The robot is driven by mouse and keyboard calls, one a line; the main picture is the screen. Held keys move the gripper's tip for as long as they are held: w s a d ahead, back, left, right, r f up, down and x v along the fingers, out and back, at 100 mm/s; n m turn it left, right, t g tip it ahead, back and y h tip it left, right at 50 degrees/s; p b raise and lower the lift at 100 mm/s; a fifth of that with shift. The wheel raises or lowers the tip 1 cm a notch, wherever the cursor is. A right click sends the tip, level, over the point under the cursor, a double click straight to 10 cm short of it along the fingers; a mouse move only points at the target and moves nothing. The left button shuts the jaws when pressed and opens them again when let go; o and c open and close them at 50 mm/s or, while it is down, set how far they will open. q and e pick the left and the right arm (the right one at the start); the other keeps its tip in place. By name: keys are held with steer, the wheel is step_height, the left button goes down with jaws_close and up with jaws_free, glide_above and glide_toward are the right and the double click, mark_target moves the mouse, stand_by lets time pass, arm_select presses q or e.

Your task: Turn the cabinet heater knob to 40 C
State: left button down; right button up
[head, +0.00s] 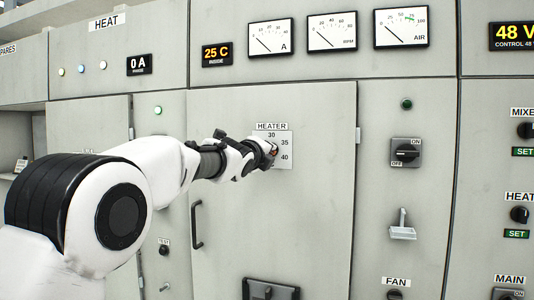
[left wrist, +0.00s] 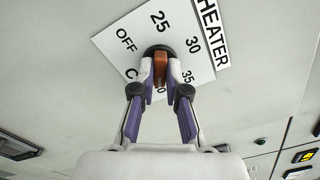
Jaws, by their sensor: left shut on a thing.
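The heater dial plate (head: 286,160) is white, labelled HEATER, with 30, 35 and 40 showing on the cabinet door. In the left wrist view the plate (left wrist: 118,45) looks tilted and shows OFF, 25, 30 and 35, with another number partly hidden by a finger. My left gripper (left wrist: 160,78) is shut on the heater knob (left wrist: 160,66), which has a dark round base and a brown grip. My left gripper (head: 270,150) covers most of the knob in the head view. I cannot tell which mark the knob points to. My right gripper is not in view.
A display (head: 217,54) above the door reads 25 C. The door has a black handle (head: 197,224) on its left. A green lamp (head: 406,104), an ON/OFF switch (head: 406,152) and a grey lever (head: 402,224) are to the right. Gauges line the top.

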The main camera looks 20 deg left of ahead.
arm_select(q)
steer(key=shift+r, duration=0.1)
steer(key=c, duration=1.2)
jaws_free()
steer(key=s, duration=1.2)
steer(key=shift+a, duration=0.2)
